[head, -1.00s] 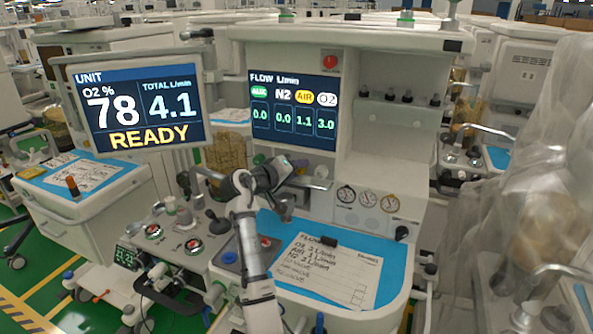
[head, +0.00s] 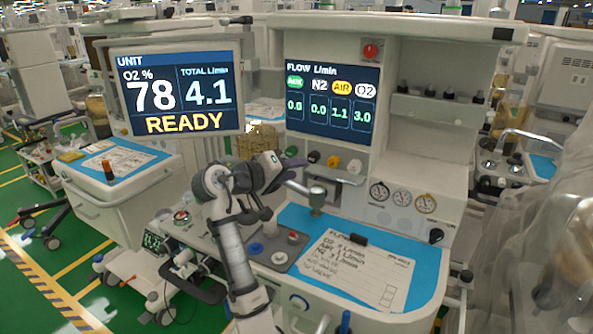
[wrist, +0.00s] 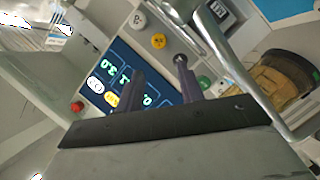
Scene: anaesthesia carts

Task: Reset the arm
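My arm rises in front of the anaesthesia cart (head: 415,165), and my gripper (head: 290,170) is at the left of the cart's knob row, below the flow screen (head: 330,108). In the wrist view my gripper (wrist: 160,67) shows two dark fingers standing apart, with nothing seen held between them. Behind the fingers are the tilted flow screen (wrist: 108,75), a yellow knob (wrist: 158,41), a white knob (wrist: 137,18) and a green knob (wrist: 204,82). The right fingertip overlaps a dark knob; I cannot tell whether it touches.
A unit screen (head: 175,90) reading READY stands left of my arm. A metal arm (head: 317,195) with a rounded end stands over the blue mat (head: 295,215), close right of my gripper. A paper list (head: 350,270) lies on the worktop. A clear plastic cover (head: 550,240) hangs at right.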

